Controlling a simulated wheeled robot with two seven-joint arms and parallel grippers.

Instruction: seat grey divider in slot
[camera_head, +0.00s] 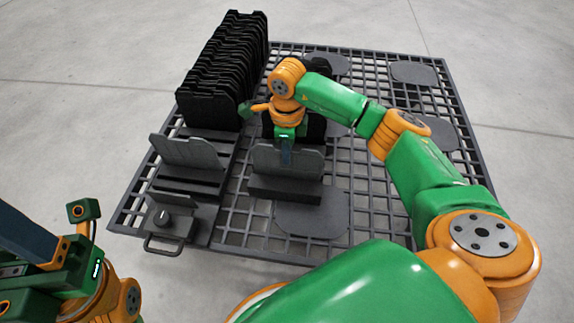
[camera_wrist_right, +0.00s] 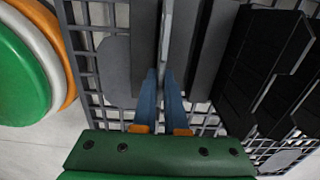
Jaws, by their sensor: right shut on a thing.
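A grey divider (camera_head: 266,160) stands upright at the middle of the grid table, its lower edge at a dark slotted block (camera_head: 284,190). My right gripper (camera_head: 286,158) is shut on its top edge from above. In the right wrist view the divider (camera_wrist_right: 167,30) shows as a thin pale edge between the blue fingers (camera_wrist_right: 166,85), with dark bars on both sides. How deep it sits is hidden. A second grey divider (camera_head: 188,152) stands in a dark holder to the left. My left gripper (camera_head: 28,235) is at the lower left, away from both; its fingertips are out of frame.
A rack of several black dividers (camera_head: 225,75) stands at the back left. A block with a round knob (camera_head: 162,217) and a handle is at the table's front left. Flat grey pads (camera_head: 312,215) lie on the grid table (camera_head: 245,235). Open grid lies to the right.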

